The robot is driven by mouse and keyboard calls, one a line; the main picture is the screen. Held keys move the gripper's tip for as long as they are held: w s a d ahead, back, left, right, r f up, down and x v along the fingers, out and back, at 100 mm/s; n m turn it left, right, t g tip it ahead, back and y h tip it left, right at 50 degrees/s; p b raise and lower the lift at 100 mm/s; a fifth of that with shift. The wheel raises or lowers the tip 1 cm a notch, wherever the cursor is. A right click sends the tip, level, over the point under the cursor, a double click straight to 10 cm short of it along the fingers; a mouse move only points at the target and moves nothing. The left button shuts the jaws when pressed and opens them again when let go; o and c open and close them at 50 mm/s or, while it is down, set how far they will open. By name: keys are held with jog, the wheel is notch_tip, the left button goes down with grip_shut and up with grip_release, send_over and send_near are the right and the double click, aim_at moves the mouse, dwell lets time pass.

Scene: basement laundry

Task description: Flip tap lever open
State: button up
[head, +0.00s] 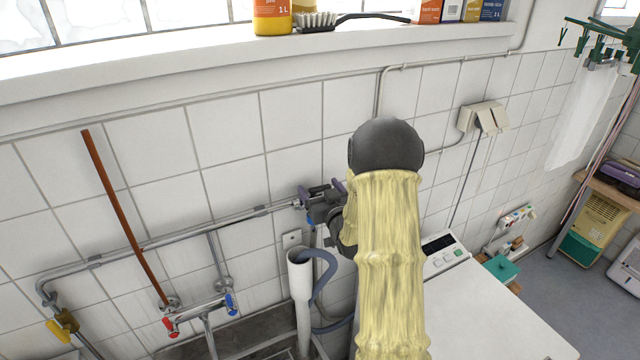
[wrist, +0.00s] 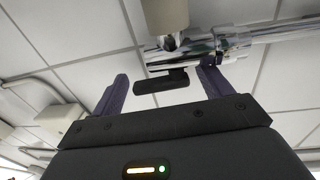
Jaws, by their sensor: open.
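The tap (wrist: 195,45) is a chrome fitting on a pipe along the tiled wall, seen at the top of the wrist view. Its black lever (wrist: 162,83) is a short flat bar lying between my two fingers in that picture. My gripper (wrist: 164,72) is open, with one purple finger on each side of the lever; I cannot tell whether either touches it. In the head view my gripper (head: 320,190) is at the pipe's right end, and my arm and wrist hide most of the tap.
A grey standpipe with a drain hose (head: 300,290) stands just below my gripper. A mixer with red and blue handles (head: 200,312) and a yellow-handled valve (head: 62,325) are to the left. A white washing machine (head: 490,315) is below right. A windowsill (head: 200,65) runs above.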

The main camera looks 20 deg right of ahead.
jog(key=shift+w, duration=0.1)
jog(key=shift+c, duration=0.5)
jog(key=c, duration=0.9)
jog(key=shift+b, duration=0.3)
jog(key=shift+w+f+n+y+b, duration=0.1)
jog(key=shift+n+y+b, duration=0.3)
jog(key=shift+y+b, duration=0.15)
jog(key=shift+n+y, duration=0.3)
jog(key=shift+y, duration=0.25)
jog(key=o, duration=1)
